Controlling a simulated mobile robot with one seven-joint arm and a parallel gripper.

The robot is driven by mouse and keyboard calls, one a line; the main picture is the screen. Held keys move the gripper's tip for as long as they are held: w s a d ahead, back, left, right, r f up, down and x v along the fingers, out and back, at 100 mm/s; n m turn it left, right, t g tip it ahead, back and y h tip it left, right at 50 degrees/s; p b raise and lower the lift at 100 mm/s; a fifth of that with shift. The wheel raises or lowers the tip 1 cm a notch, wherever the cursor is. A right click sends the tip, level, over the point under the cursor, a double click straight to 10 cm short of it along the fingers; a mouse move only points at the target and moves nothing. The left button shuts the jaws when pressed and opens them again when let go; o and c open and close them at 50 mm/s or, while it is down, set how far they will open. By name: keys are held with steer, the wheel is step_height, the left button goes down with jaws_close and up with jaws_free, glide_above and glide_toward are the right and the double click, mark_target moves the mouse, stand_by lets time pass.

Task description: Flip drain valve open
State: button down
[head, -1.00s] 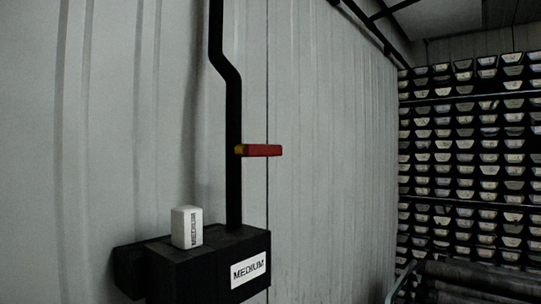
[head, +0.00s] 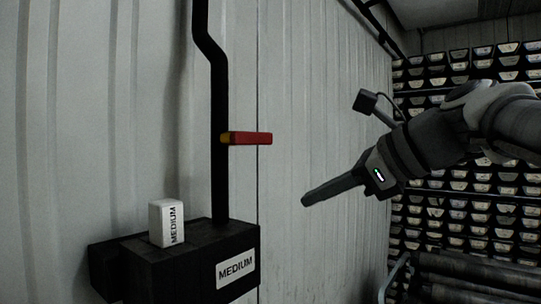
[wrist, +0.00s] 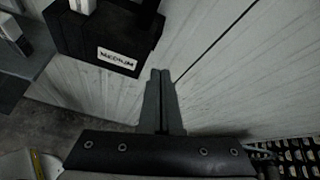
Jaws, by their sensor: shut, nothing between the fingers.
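The drain valve's red lever (head: 251,138) sticks out level to the right from a yellow hub (head: 226,138) on a black vertical pipe (head: 219,100). My gripper (head: 306,201) shows in the head view, right of the lever and lower in the picture, apart from it. In the wrist view my gripper's fingers (wrist: 160,73) are pressed together with nothing between them. The lever does not show in the wrist view.
A black box (head: 190,258) labelled MEDIUM sits below the pipe, also in the wrist view (wrist: 85,35). A white block (head: 166,222) marked MEDIUM stands on it. Racks of core trays (head: 480,215) fill the right. A pale corrugated wall (head: 310,100) lies behind.

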mark_target(253, 139)
step_height(253, 139, up, 6)
steer(key=w+m+y, duration=0.2)
steer(key=m, duration=0.1)
steer(key=shift+w+d+t, duration=0.25)
steer(key=shift+t, duration=0.05)
steer(key=w+a+p, duration=0.2)
steer(key=w+a, duration=0.4)
steer(key=a, duration=0.1)
steer(key=shift+a+r, duration=0.2)
steer(key=shift+r, duration=0.1)
steer(key=shift+s, duration=0.1)
